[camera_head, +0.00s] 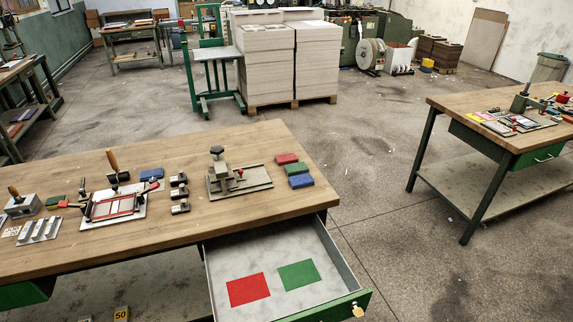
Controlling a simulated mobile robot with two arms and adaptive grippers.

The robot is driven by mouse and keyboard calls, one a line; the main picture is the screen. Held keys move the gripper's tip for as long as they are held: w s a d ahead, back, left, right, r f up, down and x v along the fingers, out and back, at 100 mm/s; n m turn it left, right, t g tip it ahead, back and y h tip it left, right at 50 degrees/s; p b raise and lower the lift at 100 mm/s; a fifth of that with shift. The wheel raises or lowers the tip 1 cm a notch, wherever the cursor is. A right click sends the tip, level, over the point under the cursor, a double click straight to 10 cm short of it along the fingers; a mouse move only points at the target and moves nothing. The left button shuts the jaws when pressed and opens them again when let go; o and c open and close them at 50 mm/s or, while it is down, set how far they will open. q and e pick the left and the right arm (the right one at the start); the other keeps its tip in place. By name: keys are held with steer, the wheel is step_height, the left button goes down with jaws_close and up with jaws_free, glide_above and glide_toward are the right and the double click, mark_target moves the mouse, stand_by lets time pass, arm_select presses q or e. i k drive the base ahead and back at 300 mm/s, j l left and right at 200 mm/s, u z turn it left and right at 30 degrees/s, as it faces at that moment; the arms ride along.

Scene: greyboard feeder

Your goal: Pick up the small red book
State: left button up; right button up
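A small red book (287,159) lies on the wooden workbench (225,222) near its right end. It is at the back of a short row, with a green book (296,168) and a blue book (301,181) in front of it. A flat red rectangle (248,289) lies in the open drawer (225,262) below the bench; whether it is a sheet, a marking or a thin book I cannot tell. Neither of my grippers is in view.
A flat green rectangle (299,275) is also in the drawer, which juts out with a key (357,310) at its front. A metal fixture (240,180) stands left of the books. Another bench (500,100) stands at right, with open floor between.

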mark_target(286, 159)
steer(key=i+l+z, duration=0.2)
steer(key=l+z, duration=0.3)
steer(key=i+l+z, duration=0.3)
steer(key=z, duration=0.15)
steer(key=i+l+z, duration=0.35)
steer(key=z, duration=0.15)
steer(key=i+l+z, duration=0.15)
steer(key=i, duration=0.25)
steer(key=i+l+z, duration=0.1)
steer(key=i+l, duration=0.15)
steer(key=i+u, duration=0.25)
steer(key=u, duration=0.15)
steer(key=i+u, duration=0.2)
steer(key=u, duration=0.2)
steer(key=i+l+u, duration=0.1)
steer(key=i+u, duration=0.15)
steer(key=u, duration=0.15)
